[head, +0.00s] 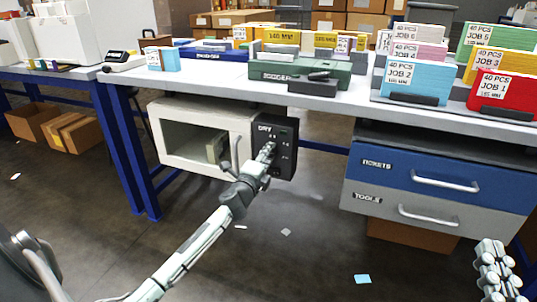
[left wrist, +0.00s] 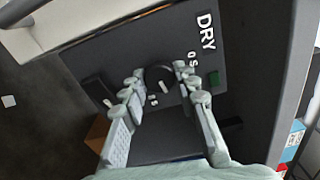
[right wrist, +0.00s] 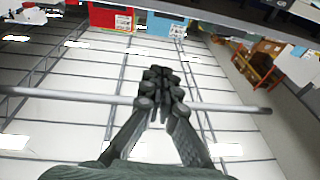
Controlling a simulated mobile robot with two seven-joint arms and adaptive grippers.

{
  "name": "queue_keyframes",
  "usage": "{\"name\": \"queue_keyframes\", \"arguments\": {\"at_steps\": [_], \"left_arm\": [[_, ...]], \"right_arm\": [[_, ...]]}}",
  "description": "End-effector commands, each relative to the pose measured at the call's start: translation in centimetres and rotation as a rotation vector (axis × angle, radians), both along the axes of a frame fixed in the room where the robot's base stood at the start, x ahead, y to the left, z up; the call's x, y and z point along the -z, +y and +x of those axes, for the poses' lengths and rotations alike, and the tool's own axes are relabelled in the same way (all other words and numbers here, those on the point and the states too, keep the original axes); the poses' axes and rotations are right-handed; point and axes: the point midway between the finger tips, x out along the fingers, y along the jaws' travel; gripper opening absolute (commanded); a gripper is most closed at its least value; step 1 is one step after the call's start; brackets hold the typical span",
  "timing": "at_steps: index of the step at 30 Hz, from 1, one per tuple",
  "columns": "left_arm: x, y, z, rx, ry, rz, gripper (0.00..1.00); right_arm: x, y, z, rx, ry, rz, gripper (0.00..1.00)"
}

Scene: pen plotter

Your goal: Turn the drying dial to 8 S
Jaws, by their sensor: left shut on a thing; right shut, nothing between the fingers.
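The dark drying panel (head: 287,128) marked DRY is mounted under the table, beside a white open-fronted cabinet. My left gripper (head: 266,152) is at the panel's front. In the left wrist view, the round dark drying dial (left wrist: 158,78) sits between the fingertips of my left gripper (left wrist: 162,82), which is shut on it. White lettering ending in S is printed near the dial, partly covered by a finger; I cannot tell which setting the dial points to. My right gripper (head: 492,268) is shut and empty at the lower right; its fingertips (right wrist: 160,85) meet in the right wrist view.
The white cabinet (head: 178,108) with a curved handle (head: 236,152) is left of the panel. Blue and grey drawers (head: 440,178) with bar handles are to the right. Coloured card stacks (head: 414,80) stand on the table (head: 330,104).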

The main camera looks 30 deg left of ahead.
Motion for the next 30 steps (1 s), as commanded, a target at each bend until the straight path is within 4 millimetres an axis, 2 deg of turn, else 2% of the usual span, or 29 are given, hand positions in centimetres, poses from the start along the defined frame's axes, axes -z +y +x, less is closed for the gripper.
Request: {"name": "queue_keyframes", "arguments": {"at_steps": [15, 24, 30], "left_arm": [[0.0, 0.0, 0.0, 0.0, 0.109, 0.449, 0.01], [0.1, 0.0, 0.0, 0.0, 0.147, 0.608, 0.01], [0.1, 0.0, 0.0, 0.001, 0.159, 0.654, 0.01]], "right_arm": [[2.1, -0.8, 0.7, 0.021, 0.097, -0.053, 0.0], [3.5, -1.2, 0.8, 0.029, 0.159, -0.081, 0.0], [4.1, -1.5, 0.8, 0.034, 0.181, -0.091, 0.0]]}}
